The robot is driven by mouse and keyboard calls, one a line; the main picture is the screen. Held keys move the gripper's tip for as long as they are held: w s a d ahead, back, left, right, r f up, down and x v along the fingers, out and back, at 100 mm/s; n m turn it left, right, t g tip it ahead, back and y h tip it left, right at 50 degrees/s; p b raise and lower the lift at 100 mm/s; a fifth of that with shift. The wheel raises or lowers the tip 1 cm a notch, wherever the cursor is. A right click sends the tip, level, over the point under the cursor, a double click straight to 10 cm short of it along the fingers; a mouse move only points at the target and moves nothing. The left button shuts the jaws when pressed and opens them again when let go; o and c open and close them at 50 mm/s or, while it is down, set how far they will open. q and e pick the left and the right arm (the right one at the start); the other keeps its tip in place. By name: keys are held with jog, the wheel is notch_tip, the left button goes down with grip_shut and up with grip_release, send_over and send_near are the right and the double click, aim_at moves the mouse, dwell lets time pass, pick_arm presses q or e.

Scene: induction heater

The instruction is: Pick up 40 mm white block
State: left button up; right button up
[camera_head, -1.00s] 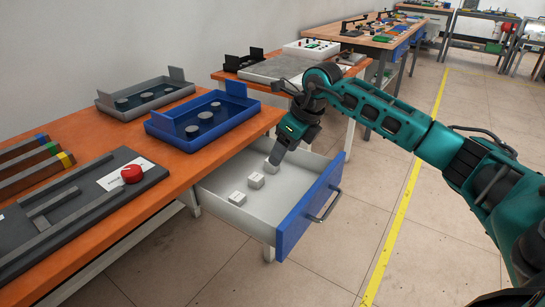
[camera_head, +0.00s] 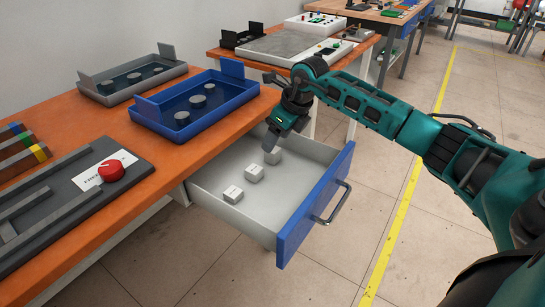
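Three small white blocks stand in a row in the open drawer: a front one (camera_head: 233,194), a middle one (camera_head: 254,173) and a back one (camera_head: 273,156). Their top labels are too small to read, so I cannot tell which is 40 mm. My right gripper (camera_head: 269,147) points down at the back block, its fingertips at or just above it. The fingers are too small and dark to show whether they are open or shut, or whether they touch the block. My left gripper is not in view.
The white drawer with a blue front (camera_head: 318,203) stands pulled out under the orange table (camera_head: 95,112). A blue tray (camera_head: 220,124) and a grey tray (camera_head: 133,94) with round pieces stand on the table. A red knob (camera_head: 111,171) sits on a dark panel. The drawer's front area is free.

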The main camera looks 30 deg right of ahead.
aim_at(273, 154)
jog(key=b+x, duration=0.1)
jog(key=x, duration=0.4)
jog(key=shift+d+f+b, duration=0.15)
jog(key=shift+f+b, duration=0.15)
jog(key=shift+f, duration=0.15)
jog(key=shift+r, duration=0.1)
jog(key=c, duration=1.1)
